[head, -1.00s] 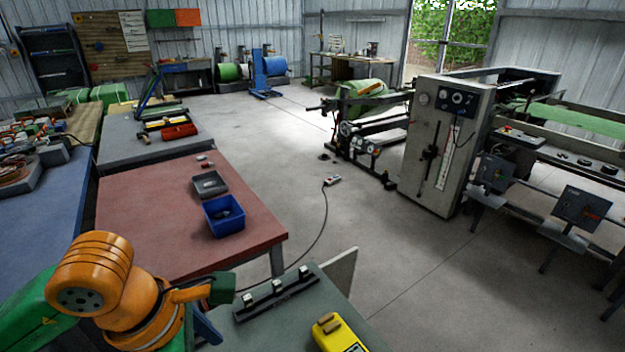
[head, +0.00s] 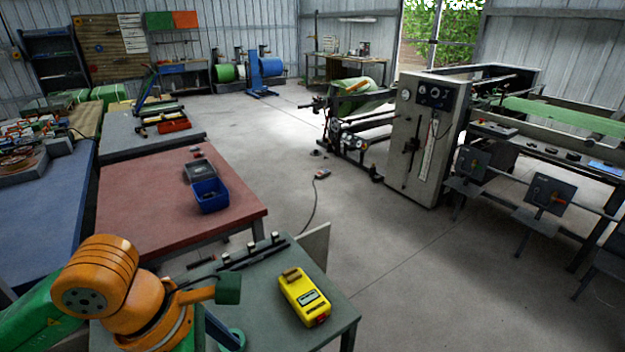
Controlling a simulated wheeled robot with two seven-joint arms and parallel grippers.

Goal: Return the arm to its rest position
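My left arm comes in from the lower left, with green links and thick orange joints. A short orange piece with a dark green end sticks out to the right over the small green table (head: 270,331). No fingertips of my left gripper can be made out. My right arm and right gripper are not in view. No held object shows. A yellow handheld device (head: 307,298) with a small display lies on the small green table, right of my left arm. A dark rail with several small upright blocks (head: 252,250) lies along that table's far side.
A red-topped table (head: 150,222) carries a blue bin (head: 210,197) and a grey tray (head: 199,172). A blue-topped bench (head: 40,220) stands at the left. A grey machine cabinet (head: 425,145) and its frame fill the right. The concrete floor (head: 400,270) between is open.

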